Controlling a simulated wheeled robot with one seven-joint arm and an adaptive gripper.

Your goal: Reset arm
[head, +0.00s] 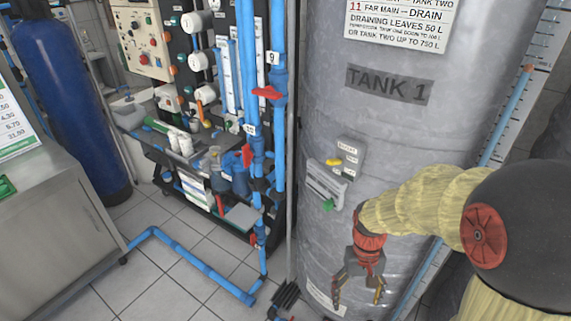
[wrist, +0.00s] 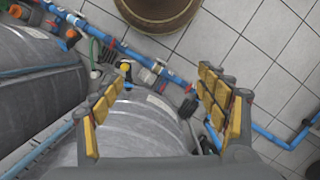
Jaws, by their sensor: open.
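My gripper (head: 358,288) hangs at the end of my arm in front of the grey tank marked TANK 1 (head: 385,130), low on its right side in the head view. Its fingers are apart and nothing is between them. In the wrist view the yellow-padded fingers of my gripper (wrist: 165,112) are spread wide. The curved grey tank (wrist: 140,125) lies below and between them there. I cannot tell the exact gap between my gripper and the tank.
A rack with blue pipes, red valves (head: 268,92) and gauges stands left of the tank. A small box with a yellow knob (head: 333,162) and a green knob is on the tank. A blue pipe (head: 190,264) runs along the tiled floor. A steel cabinet (head: 60,230) stands at left.

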